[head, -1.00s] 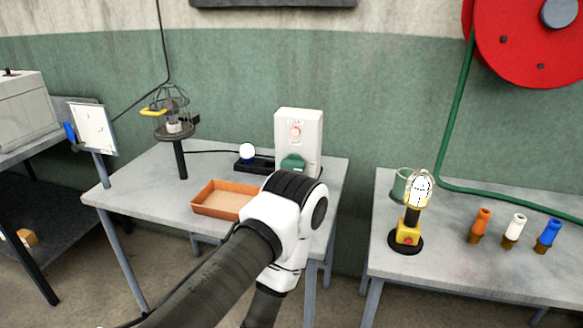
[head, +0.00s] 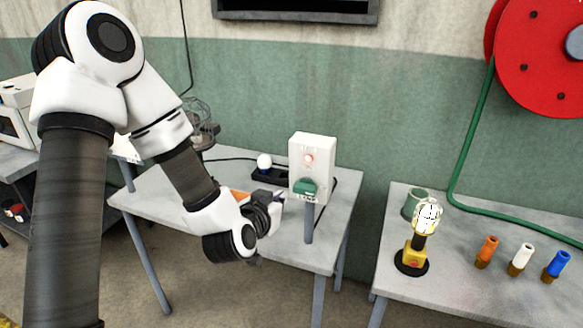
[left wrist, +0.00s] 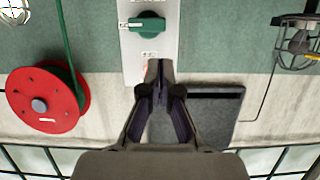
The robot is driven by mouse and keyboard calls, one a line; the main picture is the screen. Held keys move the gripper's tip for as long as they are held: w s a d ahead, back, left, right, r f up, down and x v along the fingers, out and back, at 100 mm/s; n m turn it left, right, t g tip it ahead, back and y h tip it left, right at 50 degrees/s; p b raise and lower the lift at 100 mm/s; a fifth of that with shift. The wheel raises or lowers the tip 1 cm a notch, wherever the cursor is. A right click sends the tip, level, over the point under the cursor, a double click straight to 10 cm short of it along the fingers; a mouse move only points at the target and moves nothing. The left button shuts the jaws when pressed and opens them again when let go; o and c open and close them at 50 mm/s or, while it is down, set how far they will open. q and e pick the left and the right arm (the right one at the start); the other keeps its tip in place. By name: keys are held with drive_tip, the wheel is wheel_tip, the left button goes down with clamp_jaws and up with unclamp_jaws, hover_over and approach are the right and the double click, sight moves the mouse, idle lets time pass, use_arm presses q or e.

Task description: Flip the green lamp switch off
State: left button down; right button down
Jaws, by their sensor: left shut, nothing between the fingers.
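The green switch (head: 304,187) is a knob on the lower front of an upright white box (head: 312,155) on the left table. A round pinkish lamp (head: 308,158) sits above it on the same face. My left gripper (head: 279,197) is shut and empty, just left of the green switch in the head view. In the left wrist view, which is upside down, the green switch (left wrist: 146,25) shows whole beyond my shut fingertips (left wrist: 159,66), with a visible gap in the picture. I cannot tell the exact distance. My right gripper is not in view.
A white ball (head: 264,161) on a black base stands left of the box. An orange tray (head: 240,196) is partly behind my arm. A lit caged lamp (head: 427,216) on a yellow stand is on the right table (head: 460,275), with several coloured pieces (head: 522,258).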

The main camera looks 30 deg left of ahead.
use_arm(q)
drive_tip(key=shift+t, duration=0.4)
drive_tip(key=r, duration=0.4)
drive_tip(key=shift+w+a+r, duration=0.1)
drive_tip(key=shift+w+r, duration=0.05)
drive_tip(key=shift+w, duration=0.05)
drive_tip(key=shift+w, duration=0.15)
drive_tip(key=p, duration=0.3)
hover_over(305, 188)
drive_tip(key=s+a, duration=0.2)
drive_tip(key=s, duration=0.1)
drive_tip(key=shift+w+f, duration=0.25)
drive_tip(key=shift+f, duration=0.8)
drive_tip(key=f, duration=0.3)
drive_tip(key=shift+w+f+p, duration=0.3)
drive_tip(key=shift+w, duration=0.05)
drive_tip(key=shift+f, duration=0.45)
